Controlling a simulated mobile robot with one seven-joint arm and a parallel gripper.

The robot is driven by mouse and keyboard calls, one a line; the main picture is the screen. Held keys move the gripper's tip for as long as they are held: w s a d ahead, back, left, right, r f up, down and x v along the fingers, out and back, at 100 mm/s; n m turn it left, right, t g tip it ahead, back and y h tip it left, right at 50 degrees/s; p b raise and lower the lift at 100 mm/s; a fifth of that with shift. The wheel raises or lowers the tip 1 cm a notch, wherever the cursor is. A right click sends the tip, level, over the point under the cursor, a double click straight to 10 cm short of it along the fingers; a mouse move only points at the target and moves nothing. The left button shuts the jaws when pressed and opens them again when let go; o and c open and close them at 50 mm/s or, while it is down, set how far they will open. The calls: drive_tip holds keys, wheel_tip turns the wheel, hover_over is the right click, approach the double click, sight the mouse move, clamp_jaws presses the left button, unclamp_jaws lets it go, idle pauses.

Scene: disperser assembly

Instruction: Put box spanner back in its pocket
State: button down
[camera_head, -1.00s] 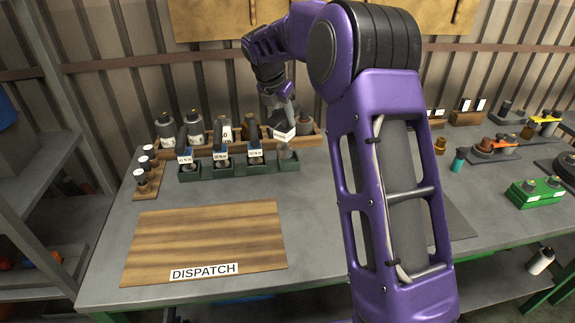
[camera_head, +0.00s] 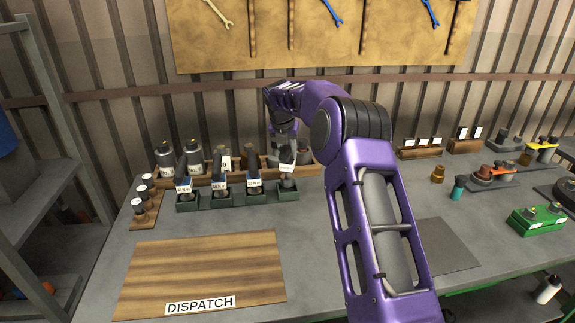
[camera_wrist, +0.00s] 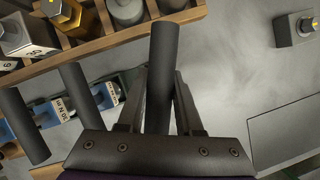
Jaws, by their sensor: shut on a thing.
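My gripper (camera_wrist: 160,105) is shut on the box spanner (camera_wrist: 164,62), a plain dark grey tube that stands out between the fingers in the wrist view. In the head view my gripper (camera_head: 287,150) is over the right end of the dark green rack (camera_head: 238,201). A white tag (camera_head: 287,168) shows just below the gripper. The spanner's grey lower part (camera_head: 288,182) is at the rack's right-end pocket. I cannot tell how deep it sits in that pocket. The rack's other pockets hold blue-and-black tools with white labels.
A wooden tray (camera_head: 205,182) with several bottles stands close behind the rack. A small wooden stand (camera_head: 146,208) with jars is to its left. The wooden dispatch board (camera_head: 200,275) in front is bare. Several parts, including a green block (camera_head: 537,220), are at the right.

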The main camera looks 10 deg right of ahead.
sight(287, 162)
drive_tip(key=shift+f, duration=2.15)
drive_tip(key=c, duration=0.6)
unclamp_jaws()
drive_tip(key=shift+r, duration=0.1)
drive_tip(key=v, duration=1)
drive_tip(key=shift+r, duration=0.25)
drive_tip(key=shift+v, duration=0.8)
drive_tip(key=shift+s+a, duration=0.1)
